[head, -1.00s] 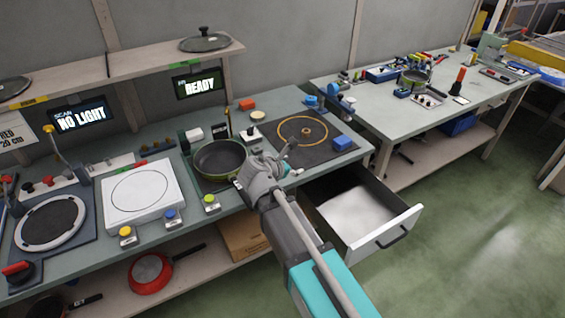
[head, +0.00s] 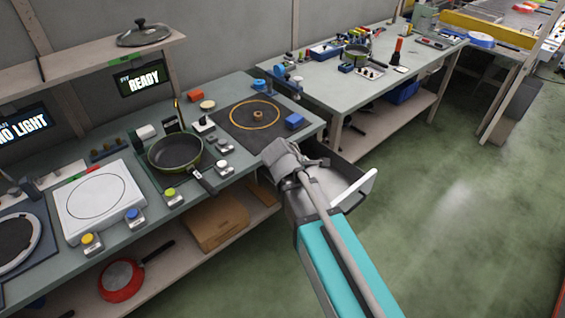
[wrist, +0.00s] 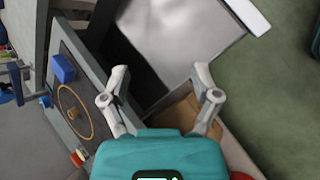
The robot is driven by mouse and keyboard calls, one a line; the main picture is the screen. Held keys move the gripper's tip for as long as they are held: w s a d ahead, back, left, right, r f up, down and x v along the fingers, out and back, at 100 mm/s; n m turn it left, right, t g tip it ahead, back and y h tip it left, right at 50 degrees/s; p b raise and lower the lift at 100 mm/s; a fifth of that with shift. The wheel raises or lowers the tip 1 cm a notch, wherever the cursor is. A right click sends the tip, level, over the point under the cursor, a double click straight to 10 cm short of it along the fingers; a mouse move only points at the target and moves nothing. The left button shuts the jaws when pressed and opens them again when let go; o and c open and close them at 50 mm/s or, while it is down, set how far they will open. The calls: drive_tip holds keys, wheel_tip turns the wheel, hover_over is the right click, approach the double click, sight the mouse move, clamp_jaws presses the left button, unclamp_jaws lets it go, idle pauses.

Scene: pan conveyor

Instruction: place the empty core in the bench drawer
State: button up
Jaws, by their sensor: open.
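The bench drawer (head: 357,190) stands open under the right end of the near bench. The wrist view shows the drawer's pale floor (wrist: 185,40), with nothing lying on the part in sight. My gripper (wrist: 161,72) is open with nothing between its fingers, over the drawer's edge area. In the head view my arm hides the fingers and part of the drawer. A small brown ring-like piece (head: 258,115), which may be the empty core, sits inside the gold circle on the dark mat. It also shows in the wrist view (wrist: 73,113).
A green-rimmed pan (head: 175,151) stands on the bench, its handle pointing towards the drawer side. A blue block (head: 294,121) lies at the mat's right edge. A cardboard box (head: 215,222) and a red pan (head: 121,280) are on the lower shelf. The floor to the right is clear.

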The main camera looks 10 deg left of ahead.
drive_tip(key=s+d+f+m+g+y+b, duration=0.1)
drive_tip(key=s+d+f+m+g, duration=0.15)
drive_tip(key=d+m, duration=0.4)
drive_tip(key=s+d+f+m+g+y, duration=0.1)
drive_tip(key=s+d+f+m+g, duration=0.15)
drive_tip(key=d+m, duration=0.4)
drive_tip(key=s+d+f+m+g+y+b, duration=0.1)
drive_tip(key=s+d+f+m+b, duration=0.3)
drive_tip(key=f+b, duration=0.5)
drive_tip(key=d+m+y, duration=0.1)
drive_tip(key=d, duration=0.1)
drive_tip(key=shift+s+d+y, duration=0.3)
drive_tip(key=shift+s+d, duration=0.05)
drive_tip(key=shift+d, duration=0.05)
drive_tip(key=c, duration=0.3)
